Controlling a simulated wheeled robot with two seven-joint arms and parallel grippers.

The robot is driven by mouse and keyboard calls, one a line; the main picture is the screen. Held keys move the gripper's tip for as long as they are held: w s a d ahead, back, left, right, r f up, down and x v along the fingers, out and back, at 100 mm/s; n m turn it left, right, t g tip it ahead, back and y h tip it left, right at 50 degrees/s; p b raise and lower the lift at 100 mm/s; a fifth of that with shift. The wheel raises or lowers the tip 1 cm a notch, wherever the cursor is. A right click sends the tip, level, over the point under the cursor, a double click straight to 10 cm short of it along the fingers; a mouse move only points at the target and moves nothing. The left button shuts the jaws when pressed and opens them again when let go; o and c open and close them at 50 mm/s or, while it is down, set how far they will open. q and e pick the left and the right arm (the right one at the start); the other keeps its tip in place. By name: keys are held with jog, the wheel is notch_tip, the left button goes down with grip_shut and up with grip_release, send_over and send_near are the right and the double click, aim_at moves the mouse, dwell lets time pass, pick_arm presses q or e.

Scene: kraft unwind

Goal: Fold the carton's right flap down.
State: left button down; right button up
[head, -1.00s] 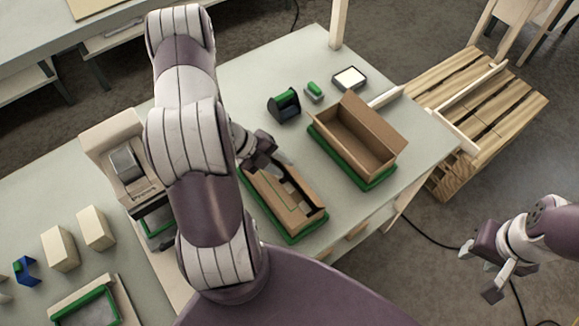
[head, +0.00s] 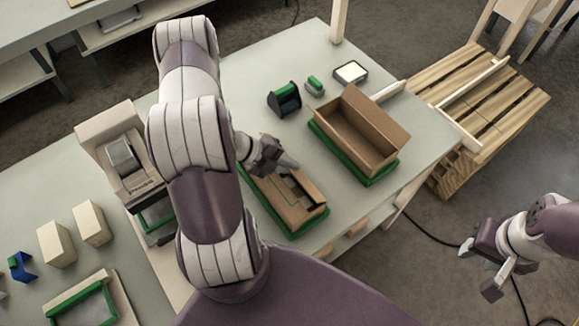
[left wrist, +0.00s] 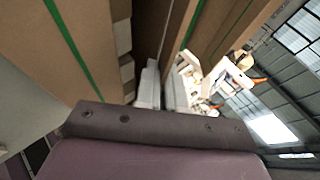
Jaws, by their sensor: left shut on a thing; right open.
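The carton (head: 304,214) is a low brown box in a green tray (head: 290,235) near the table's front edge. Its interior is partly visible, with dark gaps among brown panels. My left gripper (head: 287,163) is at the carton's far end, shut on a brown flap. The left wrist view shows its pale fingertips (left wrist: 163,90) close together beside brown cardboard; the pinched edge is hard to make out. A cardboard panel with a green stripe (left wrist: 70,45) fills the left of that view. My right gripper (head: 479,268) is open and empty, off the table's right side.
A taller open carton (head: 375,128) stands in another green tray (head: 383,177) to the right. A dark dispenser (head: 284,100), a small green-topped item (head: 315,86) and a white pad (head: 351,72) lie behind. A printer-like machine (head: 124,158) is left. A wooden pallet (head: 490,100) is beyond.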

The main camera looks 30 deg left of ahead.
pick_arm(q)
jog(key=shift+s+a+f+t+b, duration=0.15)
jog(key=shift+f+t+b, duration=0.15)
jog(key=shift+f+t, duration=0.15)
jog(key=shift+s+r, duration=0.1)
jog(key=shift+r, duration=0.2)
pick_arm(e)
jog(key=shift+f, duration=0.9)
pick_arm(q)
jog(key=c, duration=1.3)
grip_release()
pick_arm(e)
jog(key=shift+s, duration=0.1)
pick_arm(q)
jog(key=shift+r, duration=0.1)
